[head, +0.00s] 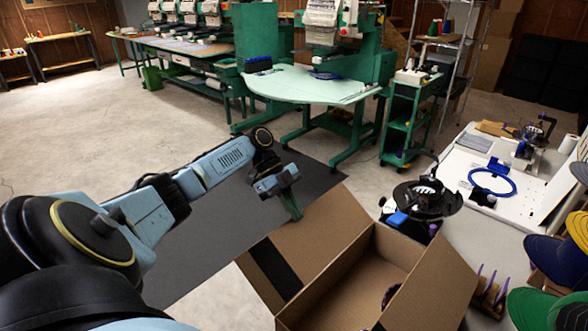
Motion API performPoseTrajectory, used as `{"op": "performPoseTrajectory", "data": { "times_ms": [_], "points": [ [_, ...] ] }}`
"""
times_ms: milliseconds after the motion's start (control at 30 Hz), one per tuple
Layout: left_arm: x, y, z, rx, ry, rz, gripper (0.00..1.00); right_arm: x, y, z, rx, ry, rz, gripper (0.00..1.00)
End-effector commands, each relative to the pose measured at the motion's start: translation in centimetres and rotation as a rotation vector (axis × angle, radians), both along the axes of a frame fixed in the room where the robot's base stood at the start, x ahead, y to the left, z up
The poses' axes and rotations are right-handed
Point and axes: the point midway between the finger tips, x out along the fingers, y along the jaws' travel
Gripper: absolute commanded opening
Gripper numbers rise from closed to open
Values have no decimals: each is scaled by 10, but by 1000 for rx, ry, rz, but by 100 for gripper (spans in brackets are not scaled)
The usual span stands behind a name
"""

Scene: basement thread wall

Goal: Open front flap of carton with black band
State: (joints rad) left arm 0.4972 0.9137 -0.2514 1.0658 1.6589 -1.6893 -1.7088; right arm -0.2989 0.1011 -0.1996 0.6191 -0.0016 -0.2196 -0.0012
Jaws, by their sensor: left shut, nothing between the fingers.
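The brown carton (352,275) is at the bottom, right of centre, and its lower part is cut off by the frame. A black band (274,266) crosses its left flap (252,270), which is folded outward. A small dark purple item is partly visible inside. My left gripper (293,209) is shut and empty, pointing down near the far flap's upper left edge; I cannot tell whether it touches. My right gripper is not in view.
A white table (520,180) with a blue hoop (492,182) stands on the right. A black round fixture (428,198) is just behind the carton. Caps (545,308) line the right edge. A dark mat (215,232) and open floor lie left.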

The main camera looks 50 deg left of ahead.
Motion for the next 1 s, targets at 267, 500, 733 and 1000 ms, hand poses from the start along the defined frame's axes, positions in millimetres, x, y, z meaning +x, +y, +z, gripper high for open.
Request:
{"op": "performPoseTrajectory", "data": {
  "times_ms": [267,500,733,1000],
  "points": [
    [0,0,4,0,0,0,0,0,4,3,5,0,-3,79],
    [0,0,15,0,1,-1,0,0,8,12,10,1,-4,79],
    [0,0,16,0,1,0,0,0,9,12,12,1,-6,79],
    [-1,38,56,1,-4,6,0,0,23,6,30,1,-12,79]
  ]
}}
